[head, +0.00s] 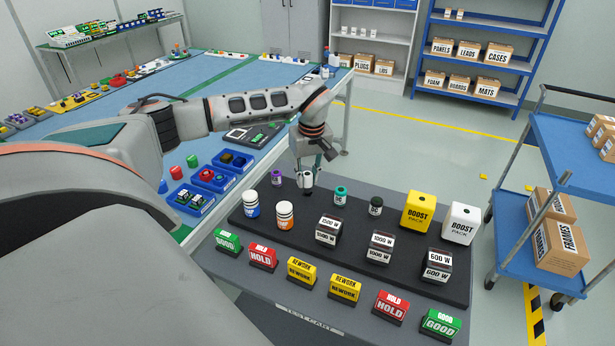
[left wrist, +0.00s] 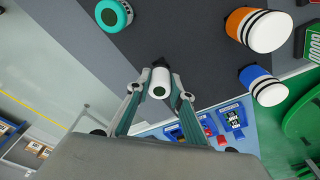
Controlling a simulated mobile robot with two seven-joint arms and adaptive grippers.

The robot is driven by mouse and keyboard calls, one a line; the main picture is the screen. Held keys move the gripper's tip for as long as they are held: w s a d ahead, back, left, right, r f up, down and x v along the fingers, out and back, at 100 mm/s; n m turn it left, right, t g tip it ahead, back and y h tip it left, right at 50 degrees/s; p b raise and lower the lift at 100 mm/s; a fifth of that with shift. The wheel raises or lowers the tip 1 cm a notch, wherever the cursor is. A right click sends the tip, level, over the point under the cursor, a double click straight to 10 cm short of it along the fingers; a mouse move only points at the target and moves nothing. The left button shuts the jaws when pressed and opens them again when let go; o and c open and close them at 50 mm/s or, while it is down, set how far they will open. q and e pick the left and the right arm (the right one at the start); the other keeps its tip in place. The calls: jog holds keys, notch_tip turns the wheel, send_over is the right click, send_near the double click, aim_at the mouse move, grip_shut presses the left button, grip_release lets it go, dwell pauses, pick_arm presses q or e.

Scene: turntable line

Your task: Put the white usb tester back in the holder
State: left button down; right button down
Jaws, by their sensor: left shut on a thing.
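The white usb tester (head: 308,177) is a small white cylinder with a dark round mark on its end. My left gripper (head: 308,173) is shut on it from above, at the back edge of a dark board (head: 263,218) on the cart. In the left wrist view the tester (left wrist: 160,77) sits between the two fingertips (left wrist: 160,84). It is in line between a purple cylinder (head: 277,177) and a teal one (head: 340,195). I cannot tell whether its base touches the board, and no separate holder is clear. My right gripper is not in view.
A black small cylinder (head: 375,206) stands right of the teal one. Blue bins (head: 190,199) lie to the left.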

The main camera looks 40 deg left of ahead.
pick_arm(q)
jog(key=shift+f, duration=1.35)
dwell(0.6)
jog(key=c, duration=1.7)
grip_release()
notch_tip(320, 180, up, 12)
jog(key=d, duration=0.1)
jog(key=shift+s+d, duration=0.25)
jog(key=shift+s, duration=0.15)
